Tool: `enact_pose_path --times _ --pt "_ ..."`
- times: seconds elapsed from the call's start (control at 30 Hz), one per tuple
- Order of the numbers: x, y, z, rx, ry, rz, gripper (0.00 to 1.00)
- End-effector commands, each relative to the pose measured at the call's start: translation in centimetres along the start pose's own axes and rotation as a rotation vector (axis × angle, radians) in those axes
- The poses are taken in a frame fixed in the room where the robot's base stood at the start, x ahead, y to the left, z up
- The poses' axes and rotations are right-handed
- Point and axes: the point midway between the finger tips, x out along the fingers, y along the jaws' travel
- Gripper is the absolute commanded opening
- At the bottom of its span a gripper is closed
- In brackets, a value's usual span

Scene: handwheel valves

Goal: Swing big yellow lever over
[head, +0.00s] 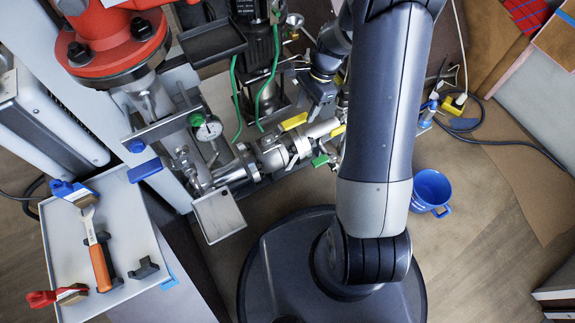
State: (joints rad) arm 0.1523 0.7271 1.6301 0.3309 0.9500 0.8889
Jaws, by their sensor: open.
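A yellow lever grip (294,121) shows above the steel valve and pipe in the middle of the head view. A second, smaller yellow piece (338,130) shows just to its right. I cannot tell whether it is a separate lever. My gripper (315,110) points down beside the yellow grip, on its right side, between the two yellow pieces. Its jaws are open, and nothing is seen held. The picture is too small to show whether a finger touches the lever. My arm hides part of the area to the right.
A green lever (320,160) sits just below on the pipework. A pressure gauge (208,128), green cables and a blue handle (145,169) are to the left. A tool cart (130,235) stands lower left. A blue bucket (431,190) stands on the floor at right.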

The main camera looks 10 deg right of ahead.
Motion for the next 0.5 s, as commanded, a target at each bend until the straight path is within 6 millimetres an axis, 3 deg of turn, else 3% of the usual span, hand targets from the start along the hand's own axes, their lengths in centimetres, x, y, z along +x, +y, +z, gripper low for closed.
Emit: enact_pose_path --times 0.03,0.27,0.5 --pt "1.2 0.0 -0.1 -0.001 0.000 0.000 0.45" --pt "4.0 0.0 -0.2 -0.002 0.001 0.000 0.45" --pt "3.5 0.0 0.1 -0.001 0.000 0.000 0.45"
